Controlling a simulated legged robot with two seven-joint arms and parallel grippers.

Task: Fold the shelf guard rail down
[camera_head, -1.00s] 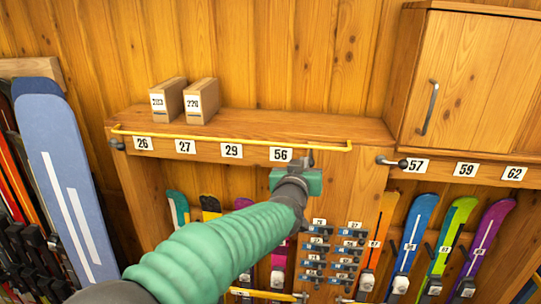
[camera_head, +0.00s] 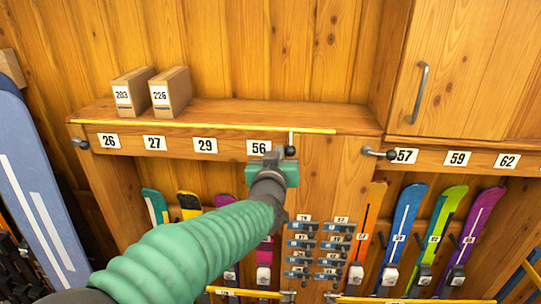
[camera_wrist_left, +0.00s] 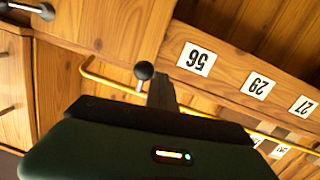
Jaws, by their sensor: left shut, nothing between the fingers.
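The yellow guard rail (camera_head: 200,125) runs along the front edge of the wooden shelf (camera_head: 250,115), above the number labels. In the left wrist view, turned upside down, the rail (camera_wrist_left: 105,80) shows a bent end. A short light stem with a black ball knob (camera_head: 291,151) hangs near its right part; the knob also shows in the left wrist view (camera_wrist_left: 144,70). My left gripper (camera_head: 278,157) is shut and empty in front of label 56. Its fingertips are close beside the knob; I cannot tell if they touch. My right gripper is not in view.
Two cardboard boxes (camera_head: 133,94) (camera_head: 171,92) stand on the shelf's left part. A cabinet (camera_head: 470,80) with a metal handle is at the right. Colourful skis (camera_head: 408,240) and a board of small bindings (camera_head: 318,245) are below. Another ball-ended lever (camera_head: 378,153) is near label 57.

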